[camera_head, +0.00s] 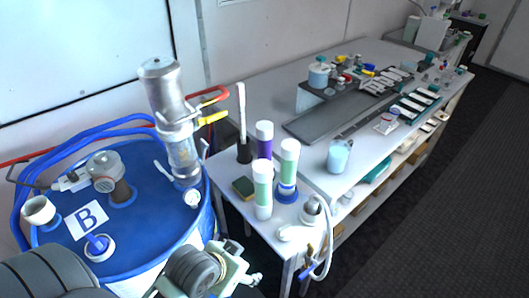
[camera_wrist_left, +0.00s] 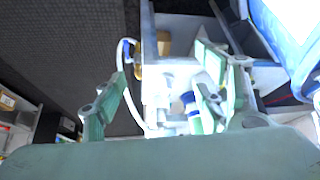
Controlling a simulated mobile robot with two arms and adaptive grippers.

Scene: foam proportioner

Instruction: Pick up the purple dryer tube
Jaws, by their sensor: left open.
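The purple dryer tube (camera_head: 264,148) stands upright on the near end of the white bench, with a white cap and a purple body. Its lower part is hidden behind two pale green, white-capped tubes, a front one (camera_head: 262,190) and one in a blue ring base (camera_head: 288,168). My left gripper (camera_head: 238,264) is open and empty, low in front of the bench's near end, apart from the tubes. In the left wrist view, its spread green fingers (camera_wrist_left: 160,92) frame the bench end. I cannot make out the purple tube there. My right gripper is not in view.
A blue drum (camera_head: 150,225) with hoses and a clear-and-metal cylinder (camera_head: 168,105) stands left of the bench. A green-brown sponge (camera_head: 243,188), a white hose fitting (camera_head: 312,210) and a jug (camera_head: 339,156) surround the tubes. Dark floor lies open at right.

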